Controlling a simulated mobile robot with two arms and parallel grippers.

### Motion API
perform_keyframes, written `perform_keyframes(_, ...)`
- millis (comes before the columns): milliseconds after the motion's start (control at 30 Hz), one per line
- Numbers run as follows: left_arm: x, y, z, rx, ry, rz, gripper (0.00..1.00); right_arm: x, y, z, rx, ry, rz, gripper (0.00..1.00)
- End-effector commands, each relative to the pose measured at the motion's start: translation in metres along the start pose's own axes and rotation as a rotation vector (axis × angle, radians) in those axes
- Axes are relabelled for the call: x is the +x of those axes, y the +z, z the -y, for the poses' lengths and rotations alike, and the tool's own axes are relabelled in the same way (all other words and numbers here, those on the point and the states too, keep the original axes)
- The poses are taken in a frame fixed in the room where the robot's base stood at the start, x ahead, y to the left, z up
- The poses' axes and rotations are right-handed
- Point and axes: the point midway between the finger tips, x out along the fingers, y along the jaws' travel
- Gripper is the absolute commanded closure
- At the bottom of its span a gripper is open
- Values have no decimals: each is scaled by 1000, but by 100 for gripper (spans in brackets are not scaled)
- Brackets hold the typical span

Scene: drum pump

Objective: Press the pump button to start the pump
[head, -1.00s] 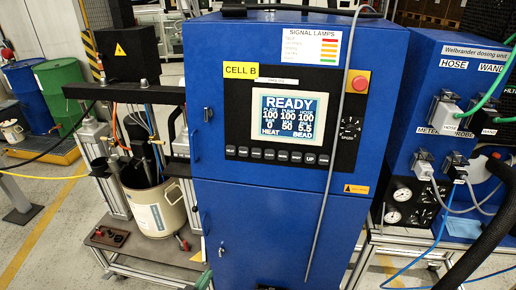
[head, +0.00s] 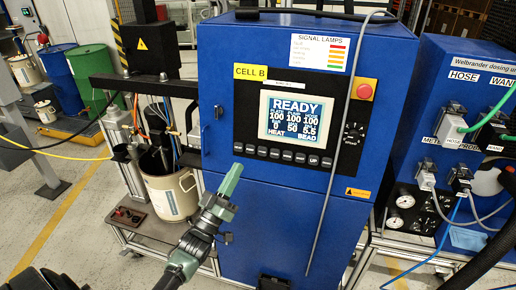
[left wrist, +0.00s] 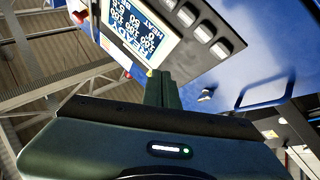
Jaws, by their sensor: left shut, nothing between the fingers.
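The blue Cell B cabinet (head: 214,110) carries a dark control panel with a screen (head: 291,117) that reads READY. A row of small grey buttons (head: 287,155) runs below the screen; most labels are too small to read, so I cannot tell which one is the pump button. My left gripper (head: 235,170) is green, shut and empty, pointing up in front of the cabinet, just below the row's left end. The left wrist view shows its shut fingers (left wrist: 158,88), with the screen (left wrist: 140,25) and several buttons (left wrist: 203,32) beyond them. My right gripper is not in view.
A red emergency stop (head: 364,91) and a black dial (head: 355,131) sit right of the screen. A thin grey rod or cable (head: 330,190) hangs down the cabinet's front. A drum (head: 170,197) stands at left, the blue dosing unit (head: 446,95) at right.

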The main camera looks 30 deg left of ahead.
Motion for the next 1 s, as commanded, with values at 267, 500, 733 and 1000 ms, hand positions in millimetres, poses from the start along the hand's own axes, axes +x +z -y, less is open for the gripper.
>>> perform_keyframes(267,1,-2,-1,-1,3,-5,100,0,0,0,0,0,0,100)
perform_keyframes(500,4,3,4,0,3,-5,100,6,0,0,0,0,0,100)
perform_keyframes(733,23,20,19,2,3,-6,100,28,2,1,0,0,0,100)
perform_keyframes(1000,48,38,37,1,3,-4,100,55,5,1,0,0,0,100)
